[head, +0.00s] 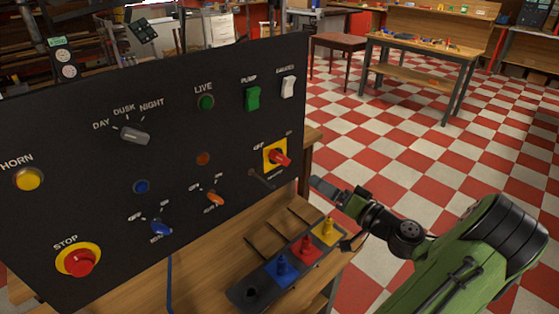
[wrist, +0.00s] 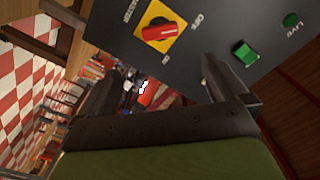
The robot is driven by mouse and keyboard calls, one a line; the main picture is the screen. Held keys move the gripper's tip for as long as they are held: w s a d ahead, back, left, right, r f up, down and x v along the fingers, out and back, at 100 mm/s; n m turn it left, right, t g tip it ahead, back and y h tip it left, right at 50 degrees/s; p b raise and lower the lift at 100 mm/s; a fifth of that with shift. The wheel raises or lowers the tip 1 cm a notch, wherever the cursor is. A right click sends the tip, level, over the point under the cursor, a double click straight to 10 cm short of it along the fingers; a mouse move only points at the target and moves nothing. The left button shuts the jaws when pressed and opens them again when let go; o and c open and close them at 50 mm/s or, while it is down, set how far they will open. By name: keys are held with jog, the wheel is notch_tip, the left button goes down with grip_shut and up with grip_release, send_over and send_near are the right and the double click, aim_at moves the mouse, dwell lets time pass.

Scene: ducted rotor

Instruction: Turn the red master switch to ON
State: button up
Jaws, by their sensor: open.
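The red master switch (head: 280,158) is a rotary knob on a yellow plate (head: 268,150) at the right end of the black panel. It also shows in the wrist view, as a red knob (wrist: 163,32) at the top, with OFF to its right and ON below the plate. One end of the knob points nearer to OFF than to ON. My gripper (head: 318,185) is to the right of the panel's edge, below the switch. In the wrist view, its two fingers (wrist: 158,85) stand wide apart with nothing between them. The fingers do not touch the switch.
A green PUMP rocker (head: 252,98) and a white rocker (head: 288,87) sit above the switch. An orange selector (head: 215,199) is to its left. A tray with coloured pieces (head: 283,265) stands on the bench below.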

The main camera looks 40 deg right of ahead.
aim_at(283, 161)
jog(key=w, duration=1.4)
jog(key=shift+w+a, duration=0.25)
jog(key=c, duration=1)
